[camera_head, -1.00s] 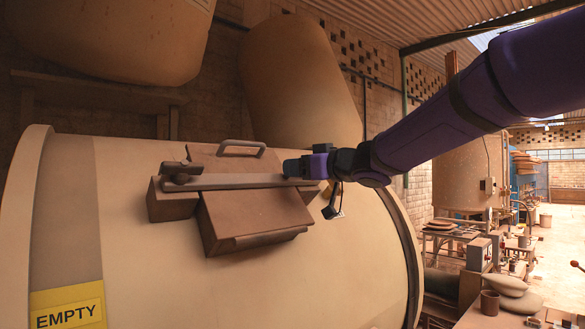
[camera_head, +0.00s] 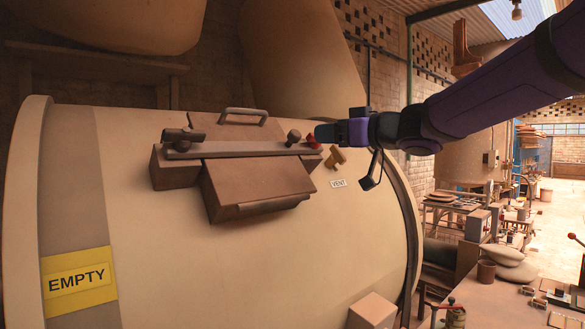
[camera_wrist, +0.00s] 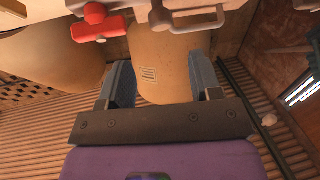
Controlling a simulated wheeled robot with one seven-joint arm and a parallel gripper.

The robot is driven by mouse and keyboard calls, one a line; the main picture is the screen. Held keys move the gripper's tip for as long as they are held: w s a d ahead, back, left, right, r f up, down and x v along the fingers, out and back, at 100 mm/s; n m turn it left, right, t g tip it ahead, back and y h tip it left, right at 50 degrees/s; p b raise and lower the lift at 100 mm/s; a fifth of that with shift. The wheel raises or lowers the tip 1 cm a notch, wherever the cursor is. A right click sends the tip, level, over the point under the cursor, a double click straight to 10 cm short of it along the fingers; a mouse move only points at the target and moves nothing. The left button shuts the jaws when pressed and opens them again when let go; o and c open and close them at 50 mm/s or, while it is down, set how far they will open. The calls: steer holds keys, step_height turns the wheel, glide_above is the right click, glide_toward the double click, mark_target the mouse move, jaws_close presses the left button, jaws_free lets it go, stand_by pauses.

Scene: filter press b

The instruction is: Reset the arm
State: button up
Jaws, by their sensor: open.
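My arm reaches in from the upper right of the head view, purple with black joints. My gripper (camera_head: 314,133) is at the right end of the hatch's clamp bar (camera_head: 240,150), close to a small red part (camera_head: 313,141); contact cannot be told. In the wrist view the two grey-blue fingers of my gripper (camera_wrist: 162,78) stand apart with nothing between them. The red handle (camera_wrist: 98,27) and a grey loop handle (camera_wrist: 193,20) lie beyond the fingertips there.
The large cream drum (camera_head: 150,230) carries a brown hatch (camera_head: 255,185), a brass valve (camera_head: 335,158) above a VENT label (camera_head: 338,183), and a yellow EMPTY sign (camera_head: 78,281). A box (camera_head: 373,311) stands low at the front. Benches with pots fill the right; open floor lies beyond.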

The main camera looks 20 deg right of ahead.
steer(key=s+d+f+m+g+h, duration=0.1)
steer(key=s+d+f+m+h, duration=0.65)
steer(key=s+h, duration=0.3)
steer(key=s+a+f+g, duration=0.2)
steer(key=s+f+g, duration=0.2)
steer(key=s+f, duration=0.3)
steer(key=s+a+f+g+y, duration=0.1)
steer(key=s+a+f+g, duration=0.2)
steer(key=s+f, duration=0.4)
steer(key=shift+s+a+f+g, duration=0.2)
steer(key=shift+s+f+g, duration=0.15)
steer(key=shift+s+g, duration=0.7)
steer(key=shift+s, duration=0.1)
